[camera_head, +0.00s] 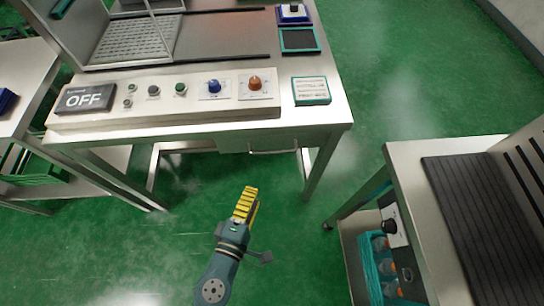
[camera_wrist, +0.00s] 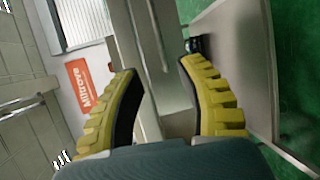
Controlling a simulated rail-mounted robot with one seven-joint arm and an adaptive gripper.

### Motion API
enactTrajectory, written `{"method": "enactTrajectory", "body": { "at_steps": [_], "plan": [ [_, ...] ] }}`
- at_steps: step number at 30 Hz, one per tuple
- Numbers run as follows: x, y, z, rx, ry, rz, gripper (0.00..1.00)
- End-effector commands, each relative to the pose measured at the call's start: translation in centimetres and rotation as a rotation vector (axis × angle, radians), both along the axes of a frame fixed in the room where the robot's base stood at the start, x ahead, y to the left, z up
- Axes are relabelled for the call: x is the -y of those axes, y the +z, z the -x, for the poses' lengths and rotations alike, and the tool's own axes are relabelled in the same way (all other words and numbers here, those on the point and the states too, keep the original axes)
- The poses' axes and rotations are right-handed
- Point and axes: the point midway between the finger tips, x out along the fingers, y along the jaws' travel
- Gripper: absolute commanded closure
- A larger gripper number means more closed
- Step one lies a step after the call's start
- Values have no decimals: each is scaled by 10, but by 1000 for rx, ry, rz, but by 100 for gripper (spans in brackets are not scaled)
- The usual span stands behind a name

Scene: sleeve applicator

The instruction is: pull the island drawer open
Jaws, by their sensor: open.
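A pale metal drawer front (camera_head: 235,144) shows under the front edge of the work table, right of its middle. A thin bar handle (camera_head: 272,152) runs along its lower edge, and the drawer looks shut. My gripper (camera_head: 250,191) has yellow ribbed fingers and is below and in front of the drawer, apart from it in the head view. In the wrist view my gripper (camera_wrist: 160,68) is open, with nothing held between its fingers. Grey metal surfaces lie beyond the fingers there; I cannot tell which is the drawer.
The work table (camera_head: 325,118) carries a control panel (camera_head: 205,108) with an OFF display, buttons and knobs. Table legs stand on both sides below. A second table (camera_head: 405,155) with a dark ribbed top is at right. Green floor (camera_head: 300,245) is clear between them.

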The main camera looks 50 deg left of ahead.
Motion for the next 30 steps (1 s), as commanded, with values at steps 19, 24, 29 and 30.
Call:
{"method": "enactTrajectory", "body": {
  "at_steps": [19, 24, 29, 30],
  "plan": [
    [-68, -23, -122, 2, -3, -2, 61],
    [-74, -26, -135, 1, -3, -1, 61],
    [-75, -26, -136, 0, -3, 0, 61],
    [-75, -26, -136, 0, -3, 0, 61]
  ]
}}
